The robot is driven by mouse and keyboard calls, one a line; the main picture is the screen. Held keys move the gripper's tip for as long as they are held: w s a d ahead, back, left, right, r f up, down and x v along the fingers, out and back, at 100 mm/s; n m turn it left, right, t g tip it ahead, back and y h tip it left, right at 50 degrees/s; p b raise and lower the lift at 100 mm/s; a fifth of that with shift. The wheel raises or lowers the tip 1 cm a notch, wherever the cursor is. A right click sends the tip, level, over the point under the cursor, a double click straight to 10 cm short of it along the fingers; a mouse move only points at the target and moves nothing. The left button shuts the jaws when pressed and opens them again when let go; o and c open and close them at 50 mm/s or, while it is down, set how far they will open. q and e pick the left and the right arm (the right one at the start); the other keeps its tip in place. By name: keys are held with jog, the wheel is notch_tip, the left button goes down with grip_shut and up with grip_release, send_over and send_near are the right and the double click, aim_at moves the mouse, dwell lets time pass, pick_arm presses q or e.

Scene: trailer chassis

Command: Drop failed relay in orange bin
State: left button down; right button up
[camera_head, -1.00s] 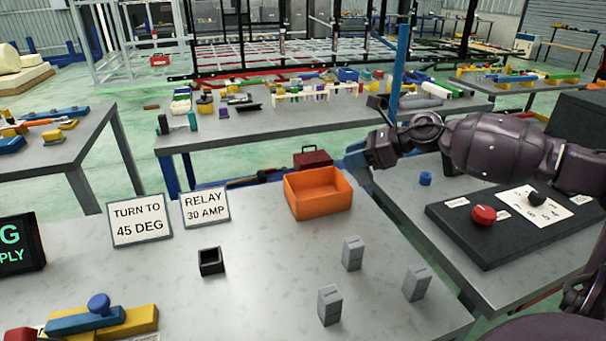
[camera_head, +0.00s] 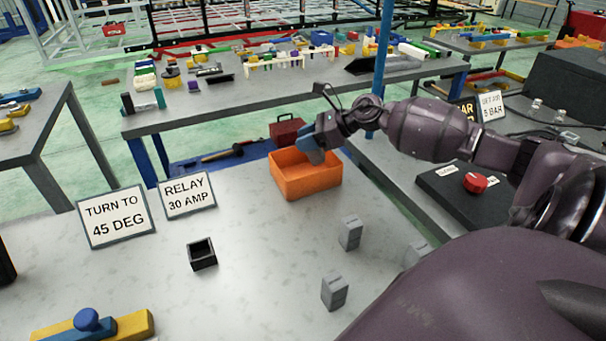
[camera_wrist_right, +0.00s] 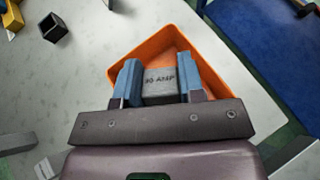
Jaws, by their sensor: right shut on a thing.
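The orange bin (camera_head: 306,180) stands at the far right corner of the grey table, open at the top. My right gripper (camera_head: 312,150) is over the bin's back part. In the right wrist view its blue fingers (camera_wrist_right: 160,82) are shut on a grey relay (camera_wrist_right: 160,88) marked "30 AMP". The bin (camera_wrist_right: 118,64) lies below and around the held relay in that view. The relay itself is hidden by the fingers in the head view. My left gripper is not in view.
A black open socket (camera_head: 202,254) sits mid-table, with several grey relays (camera_head: 350,233) to its right. Two signs (camera_head: 187,194) stand behind the socket. A blue and yellow fixture (camera_head: 90,326) is at the front left. A red toolbox (camera_head: 287,130) is beyond the bin.

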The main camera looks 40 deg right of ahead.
jog(key=shift+f+b, duration=0.3)
jog(key=shift+f, duration=0.65)
jog(key=o, duration=1)
jog(key=shift+o, duration=0.2)
jog(key=p+v, duration=0.1)
jog(key=v, duration=1)
jog(key=shift+w, duration=0.1)
